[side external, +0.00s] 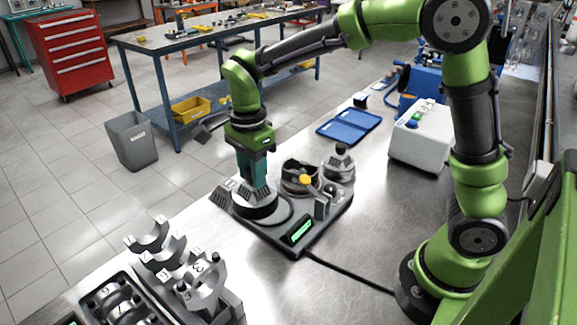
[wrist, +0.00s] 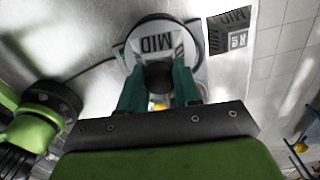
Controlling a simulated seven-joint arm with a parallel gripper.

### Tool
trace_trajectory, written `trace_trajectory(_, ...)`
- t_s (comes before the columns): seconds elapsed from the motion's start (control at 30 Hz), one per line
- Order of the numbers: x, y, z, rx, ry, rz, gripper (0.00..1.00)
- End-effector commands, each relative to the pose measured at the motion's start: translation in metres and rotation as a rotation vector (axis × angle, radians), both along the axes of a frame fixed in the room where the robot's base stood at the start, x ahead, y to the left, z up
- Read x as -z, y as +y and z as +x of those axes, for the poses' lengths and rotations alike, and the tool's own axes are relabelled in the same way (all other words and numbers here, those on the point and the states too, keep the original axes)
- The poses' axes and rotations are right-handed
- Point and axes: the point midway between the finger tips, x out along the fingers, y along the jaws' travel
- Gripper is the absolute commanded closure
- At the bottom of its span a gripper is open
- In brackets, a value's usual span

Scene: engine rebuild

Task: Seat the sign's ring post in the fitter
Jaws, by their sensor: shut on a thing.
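My gripper (side external: 254,188) has teal fingers and points down at the left end of the dark fixture base. It is shut on the dark knob (wrist: 158,76) of a round, wide-based post marked MID (wrist: 155,43). The post's dark base also shows in the side view (side external: 254,207), upright, over or on a round spot; I cannot tell if it touches. A small slanted sign (wrist: 232,38) reading MID stands beside it, also visible in the side view (side external: 222,196). What looks like the fitter, an open round cup (side external: 299,180) with a yellow knob, is right of my gripper.
Another grey post with a black knob (side external: 341,162) stands at the right of the base. A green display (side external: 299,231) is at its front corner. A blue tray (side external: 349,126) and white control box (side external: 418,146) lie behind. Grey numbered cradles (side external: 190,270) stand at front left.

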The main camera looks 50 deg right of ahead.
Motion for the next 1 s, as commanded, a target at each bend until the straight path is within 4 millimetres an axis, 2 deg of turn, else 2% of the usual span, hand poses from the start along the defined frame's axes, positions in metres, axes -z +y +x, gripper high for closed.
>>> trace_trajectory(0.03,0.001,-0.019,0.006,0.016,-0.001,0.001,1.00)
trace_trajectory(0.1,0.002,-0.040,0.012,0.012,-0.001,0.003,1.00)
trace_trajectory(0.23,0.003,-0.064,0.018,-0.037,-0.005,0.006,1.00)
trace_trajectory(0.47,0.008,-0.064,0.020,-0.122,-0.008,0.006,1.00)
trace_trajectory(1.0,0.048,-0.064,0.019,-0.119,-0.007,0.006,1.00)
